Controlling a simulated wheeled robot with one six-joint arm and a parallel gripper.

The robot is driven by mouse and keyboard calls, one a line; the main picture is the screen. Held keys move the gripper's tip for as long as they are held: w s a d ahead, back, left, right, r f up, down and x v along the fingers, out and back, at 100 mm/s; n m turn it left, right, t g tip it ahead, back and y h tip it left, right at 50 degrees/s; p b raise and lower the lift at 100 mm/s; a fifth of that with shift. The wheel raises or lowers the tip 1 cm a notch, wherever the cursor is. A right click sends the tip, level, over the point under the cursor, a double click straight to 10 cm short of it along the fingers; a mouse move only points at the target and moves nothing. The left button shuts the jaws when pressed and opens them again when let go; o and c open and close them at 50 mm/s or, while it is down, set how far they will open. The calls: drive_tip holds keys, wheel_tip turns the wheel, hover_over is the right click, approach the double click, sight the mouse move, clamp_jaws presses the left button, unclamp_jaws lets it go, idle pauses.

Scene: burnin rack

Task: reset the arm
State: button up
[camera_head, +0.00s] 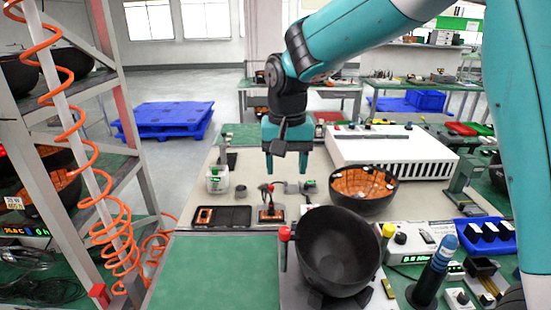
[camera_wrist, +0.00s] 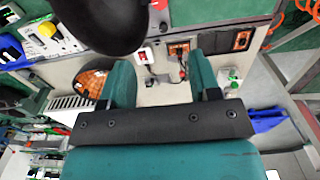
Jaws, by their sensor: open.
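My gripper (camera_head: 288,168) hangs from my teal arm in the middle of the head view, fingers pointing down over the bench. It is open and empty. A large black bowl (camera_head: 338,248) stands nearer to me, to the right. It also shows at the top of the wrist view (camera_wrist: 105,22).
A bowl with an orange inside (camera_head: 363,187) and a white vented box (camera_head: 390,150) stand right of my gripper. A metal rack (camera_head: 130,180) with a coiled orange cord is at left. Blue pallets (camera_head: 165,120) lie on the floor behind. The green mat (camera_head: 215,270) is bare.

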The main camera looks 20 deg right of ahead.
drive_tip(key=s+a+r+n+y, duration=0.1)
drive_tip(key=s+n, duration=0.4)
drive_tip(key=s, duration=0.7)
drive_tip(key=s+a+r+n+y, duration=0.1)
drive_tip(key=s+a+n+y, duration=0.2)
drive_tip(key=s, duration=1)
drive_tip(key=n, duration=0.2)
drive_tip(key=shift+a+n, duration=0.4)
drive_tip(key=shift+w+r, duration=0.1)
drive_tip(key=shift+r, duration=0.05)
